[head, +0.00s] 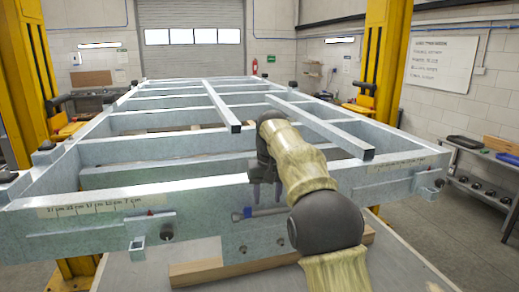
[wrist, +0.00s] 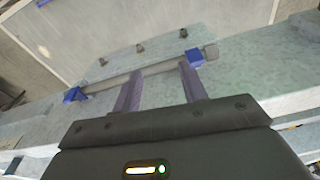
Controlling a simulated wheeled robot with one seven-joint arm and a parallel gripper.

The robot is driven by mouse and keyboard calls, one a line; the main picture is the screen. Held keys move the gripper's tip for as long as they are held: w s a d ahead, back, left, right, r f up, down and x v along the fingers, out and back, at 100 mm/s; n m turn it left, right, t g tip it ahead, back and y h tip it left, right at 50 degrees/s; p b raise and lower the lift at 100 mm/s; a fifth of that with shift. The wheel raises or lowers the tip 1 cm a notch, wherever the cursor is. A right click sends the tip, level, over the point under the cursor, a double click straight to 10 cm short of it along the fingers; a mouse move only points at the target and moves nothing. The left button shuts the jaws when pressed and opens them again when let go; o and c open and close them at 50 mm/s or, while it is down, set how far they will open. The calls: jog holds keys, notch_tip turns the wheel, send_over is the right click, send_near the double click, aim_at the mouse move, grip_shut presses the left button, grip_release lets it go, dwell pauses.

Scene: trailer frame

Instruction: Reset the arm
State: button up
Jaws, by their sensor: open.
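My arm (head: 300,165), in a pale yellow sleeve, reaches over the front beam of the trailer frame (head: 100,200). My gripper (head: 266,198) points down at the face of that beam. In the wrist view my gripper (wrist: 160,70) has its two purple-grey fingers spread apart, with nothing visibly clamped between them. A grey bar with blue end pieces (wrist: 195,58) crosses at the fingertips; I cannot tell whether they touch it. In the head view the bar (head: 265,211) lies along the beam's front face, just below my gripper, partly hidden by my arm.
Two loose metal beams (head: 222,108) (head: 320,128) lie across the frame's crossmembers. Yellow lift posts (head: 385,50) (head: 30,70) stand on both sides. A wooden block (head: 215,270) lies below the front beam. A shelf with parts (head: 485,170) stands at right. Open floor shows at lower right.

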jog(key=s+d+f+m, duration=0.2)
jog(key=s+d+f, duration=0.7)
jog(key=s+f, duration=0.15)
jog(key=s+d+f, duration=0.1)
jog(key=s+f, duration=0.2)
jog(key=s, duration=0.4)
jog(key=s+d+f+t, duration=0.1)
jog(key=s+d+f, duration=0.15)
jog(key=s, duration=0.35)
jog(key=s+d+f, duration=0.1)
jog(key=s+f, duration=0.3)
jog(key=s, duration=0.3)
jog(key=s+b+x, duration=0.1)
jog(key=b+x, duration=0.7)
jog(key=s+f+b+x, duration=0.1)
jog(key=s+b+x, duration=0.1)
jog(key=b+x, duration=0.6)
jog(key=shift+d+b, duration=0.2)
jog(key=shift+b, duration=0.55)
jog(key=shift+w, duration=0.1)
jog(key=shift+w, duration=0.1)
